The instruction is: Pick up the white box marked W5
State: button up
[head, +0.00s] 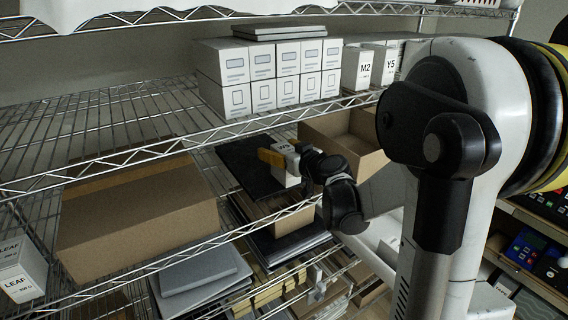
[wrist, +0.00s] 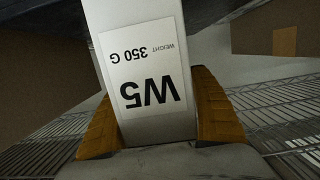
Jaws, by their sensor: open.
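The white box marked W5 (wrist: 148,60) fills the middle of the wrist view, its label reading upside down with "WEIGHT 350 G". My gripper (wrist: 152,105) has its yellow-orange fingers on either side of the box's near end. The jaws are open around it, and I cannot tell whether either finger touches it. In the head view the white box (head: 285,179) stands on the middle shelf at the edge of a black flat item, partly hidden by my gripper (head: 276,154) and wrist.
An open cardboard box (head: 352,138) stands just right of the white box, and a larger cardboard box (head: 140,225) is at the left. The black flat item (head: 240,165) lies beside it. White cartons (head: 262,75) and boxes M2 (head: 357,68) and Y5 (head: 385,65) stand on the shelf above.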

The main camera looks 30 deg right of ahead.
jog(key=shift+s+r, duration=0.1)
jog(key=shift+s, duration=0.05)
jog(key=shift+c, duration=0.2)
jog(key=c, duration=1.5)
jog(key=shift+c, duration=0.2)
